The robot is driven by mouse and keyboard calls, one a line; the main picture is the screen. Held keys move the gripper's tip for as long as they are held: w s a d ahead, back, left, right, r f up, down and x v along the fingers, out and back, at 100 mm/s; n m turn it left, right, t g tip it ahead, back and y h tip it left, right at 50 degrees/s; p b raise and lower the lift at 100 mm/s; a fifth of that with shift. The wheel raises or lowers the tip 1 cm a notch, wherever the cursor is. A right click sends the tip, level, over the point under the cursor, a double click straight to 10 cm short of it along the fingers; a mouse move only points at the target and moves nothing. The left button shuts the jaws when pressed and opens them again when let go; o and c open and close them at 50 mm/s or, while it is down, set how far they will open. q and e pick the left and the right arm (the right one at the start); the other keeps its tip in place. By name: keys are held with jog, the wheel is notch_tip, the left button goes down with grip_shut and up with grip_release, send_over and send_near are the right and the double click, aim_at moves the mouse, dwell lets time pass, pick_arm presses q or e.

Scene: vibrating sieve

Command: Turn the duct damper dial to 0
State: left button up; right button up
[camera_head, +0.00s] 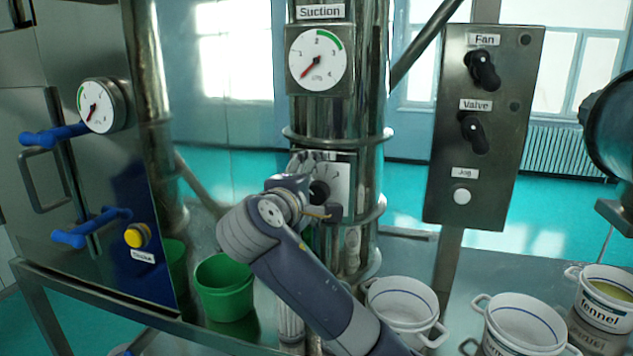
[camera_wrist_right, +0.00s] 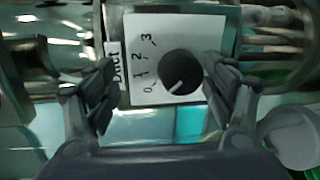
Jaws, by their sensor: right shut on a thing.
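The duct damper dial (camera_wrist_right: 181,72) is a round black knob on a white plate (camera_wrist_right: 150,22) marked 0, 1, 2 and 3, with a "Duct" label at its side. Its white pointer line points to the lower left in the wrist view, near the 0 end; whether it is exactly on 0 I cannot tell. My right gripper (camera_head: 316,190) is at the dial on the duct in the head view and partly covers it. In the wrist view my right gripper (camera_wrist_right: 165,95) has its fingers either side of the dial, shut on it. My left gripper is not in view.
The suction gauge (camera_head: 317,60) sits above the dial. A control panel (camera_head: 455,205) with Fan and Valve knobs stands right. A steel cabinet (camera_head: 30,100) with blue handles stands left. A green bucket (camera_head: 224,290) and white pots (camera_head: 525,325) stand below.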

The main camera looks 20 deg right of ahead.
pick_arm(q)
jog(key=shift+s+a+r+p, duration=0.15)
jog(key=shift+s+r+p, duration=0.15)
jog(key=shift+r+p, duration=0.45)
pick_arm(e)
jog(key=v, duration=1.2)
jog(key=shift+s+r+t, duration=0.3)
jog(key=shift+s+t, duration=0.1)
jog(key=shift+s, duration=0.05)
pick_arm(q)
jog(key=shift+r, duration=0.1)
pick_arm(e)
jog(key=shift+d, duration=0.1)
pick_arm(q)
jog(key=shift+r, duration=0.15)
